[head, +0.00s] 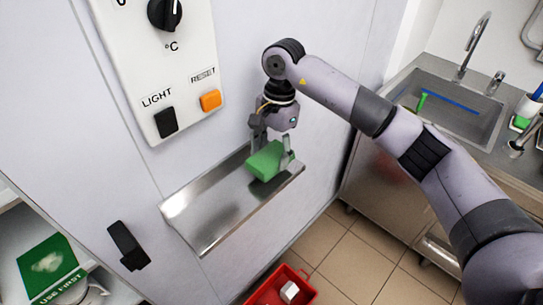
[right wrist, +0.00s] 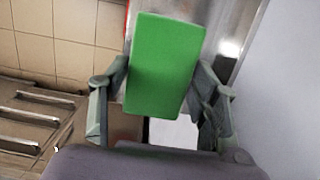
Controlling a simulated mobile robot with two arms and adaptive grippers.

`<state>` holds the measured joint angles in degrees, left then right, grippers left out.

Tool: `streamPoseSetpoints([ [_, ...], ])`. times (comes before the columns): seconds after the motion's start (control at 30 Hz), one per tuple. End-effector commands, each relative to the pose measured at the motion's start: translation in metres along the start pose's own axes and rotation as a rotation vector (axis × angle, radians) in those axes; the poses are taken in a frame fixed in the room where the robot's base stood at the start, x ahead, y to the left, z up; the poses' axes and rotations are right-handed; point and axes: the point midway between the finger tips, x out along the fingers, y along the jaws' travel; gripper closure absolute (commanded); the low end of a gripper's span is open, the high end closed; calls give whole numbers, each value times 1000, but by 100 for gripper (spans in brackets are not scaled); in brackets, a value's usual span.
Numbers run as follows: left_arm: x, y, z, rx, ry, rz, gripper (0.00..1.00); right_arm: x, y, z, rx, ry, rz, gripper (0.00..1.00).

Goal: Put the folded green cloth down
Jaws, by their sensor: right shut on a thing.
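The folded green cloth (head: 266,161) is a flat green block at the right end of a metal shelf (head: 205,215) on the freezer wall. My right gripper (head: 272,152) is shut on it from above, one finger on each side. In the right wrist view the cloth (right wrist: 166,65) sits between the two fingers (right wrist: 160,112). It is over the shelf; whether its underside touches the metal is hard to tell. My left gripper is not in view.
A control panel (head: 150,60) with a knob and buttons is above the shelf. A black handle (head: 127,246) is at lower left. A red crate (head: 300,288) stands on the floor below. A sink (head: 462,105) is at the right. The shelf's left part is bare.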

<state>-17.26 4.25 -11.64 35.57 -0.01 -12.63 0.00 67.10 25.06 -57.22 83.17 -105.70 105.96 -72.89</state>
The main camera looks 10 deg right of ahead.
Motion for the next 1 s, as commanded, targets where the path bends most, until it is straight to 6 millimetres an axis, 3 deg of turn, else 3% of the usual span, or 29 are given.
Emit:
streamPoseSetpoints([
  [0.2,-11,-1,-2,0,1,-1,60,27,1,-4,0,-1,2,66],
  [0.57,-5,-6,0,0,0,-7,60,33,0,-5,0,1,0,66],
  [0.6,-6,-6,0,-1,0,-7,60,32,0,-5,0,0,0,43],
  [0.87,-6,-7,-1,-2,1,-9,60,31,0,-5,0,0,1,25],
  [1.0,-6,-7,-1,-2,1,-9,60,31,0,-5,1,0,1,24],
])
